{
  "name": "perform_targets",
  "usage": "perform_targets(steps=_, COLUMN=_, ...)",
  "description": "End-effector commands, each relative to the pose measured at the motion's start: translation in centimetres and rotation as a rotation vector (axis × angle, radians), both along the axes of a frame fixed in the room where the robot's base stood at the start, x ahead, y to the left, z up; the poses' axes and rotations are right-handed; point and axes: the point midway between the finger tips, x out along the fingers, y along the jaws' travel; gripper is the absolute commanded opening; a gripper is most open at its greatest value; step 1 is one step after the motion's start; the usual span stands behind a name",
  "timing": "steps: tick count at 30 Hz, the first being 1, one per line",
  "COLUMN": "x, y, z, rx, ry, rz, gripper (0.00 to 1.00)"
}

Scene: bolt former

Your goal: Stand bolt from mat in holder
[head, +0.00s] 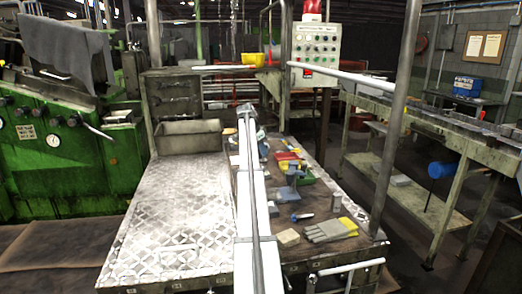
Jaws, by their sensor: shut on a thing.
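My arm runs from the bottom centre up over the bench, ending in a grey joint. My gripper's fingers cannot be made out; the arm seems to hide them, and what they hold. No bolt can be picked out for sure. Small objects lie on the bench's dark right part, including a blue upright piece (290,190) on a flat base and a small blue-handled item (300,217) in front of it. I cannot tell which thing is the holder or the mat.
The bench's diamond-plate top (170,215) is clear left of my arm. A grey bin (188,138) stands at its back. Gloves (330,230), a small dark cylinder (336,201) and red and yellow items (288,160) crowd the right part. A metal post (392,130) rises at right.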

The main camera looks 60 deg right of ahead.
Motion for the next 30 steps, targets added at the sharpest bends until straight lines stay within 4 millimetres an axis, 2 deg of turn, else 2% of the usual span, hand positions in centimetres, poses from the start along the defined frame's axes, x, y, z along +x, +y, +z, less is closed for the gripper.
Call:
perform_targets(steps=16, x=0.0, y=0.0, z=-3.4, rx=0.001, ry=0.0, rz=0.003, gripper=0.0)
perform_targets(steps=30, x=0.0, y=0.0, z=-3.9, rx=0.001, ry=0.0, rz=0.003, gripper=0.0)
